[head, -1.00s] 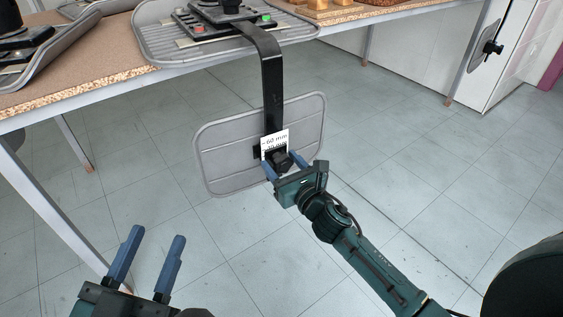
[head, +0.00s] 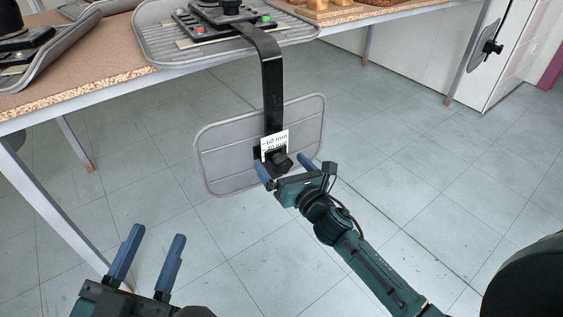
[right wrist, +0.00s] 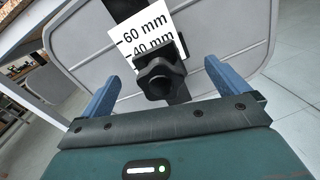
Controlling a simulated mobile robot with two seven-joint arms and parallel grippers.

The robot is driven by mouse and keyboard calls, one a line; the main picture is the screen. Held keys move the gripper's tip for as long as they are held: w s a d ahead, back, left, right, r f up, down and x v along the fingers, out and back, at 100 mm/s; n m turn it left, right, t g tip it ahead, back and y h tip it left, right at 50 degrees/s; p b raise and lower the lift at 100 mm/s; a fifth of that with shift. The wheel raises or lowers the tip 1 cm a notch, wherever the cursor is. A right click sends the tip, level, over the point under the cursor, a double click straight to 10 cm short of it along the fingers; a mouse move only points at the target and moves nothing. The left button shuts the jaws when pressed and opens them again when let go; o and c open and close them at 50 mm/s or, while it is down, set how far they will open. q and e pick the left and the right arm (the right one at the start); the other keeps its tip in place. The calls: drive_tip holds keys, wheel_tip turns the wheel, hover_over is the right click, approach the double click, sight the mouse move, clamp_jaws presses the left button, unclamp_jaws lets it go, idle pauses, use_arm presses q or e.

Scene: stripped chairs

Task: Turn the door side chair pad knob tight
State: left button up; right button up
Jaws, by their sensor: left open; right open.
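The black lobed knob (head: 277,161) sits at the lower end of a bent black bar (head: 271,90), in front of a grey ribbed pad (head: 225,158). In the right wrist view the knob (right wrist: 160,76) shows large, just below a white label (right wrist: 143,38) marked 60 mm and 40 mm. My right gripper (head: 288,171) is open at the knob. In the right wrist view its two blue fingers (right wrist: 162,84) stand apart on either side of the knob, with gaps on both sides. My left gripper (head: 155,252) is open and empty at the lower left, away from the chair.
A chipboard table (head: 105,75) carries the grey seat (head: 185,55) with a black control box (head: 215,27) on it. Another grey chair part (head: 40,68) lies at the left. A pad with a knob (head: 486,50) is at the far right. The tiled floor (head: 400,150) is clear.

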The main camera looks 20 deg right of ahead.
sight(285, 167)
drive_tip(key=shift+p+v, duration=0.3)
drive_tip(key=shift+v, duration=2.45)
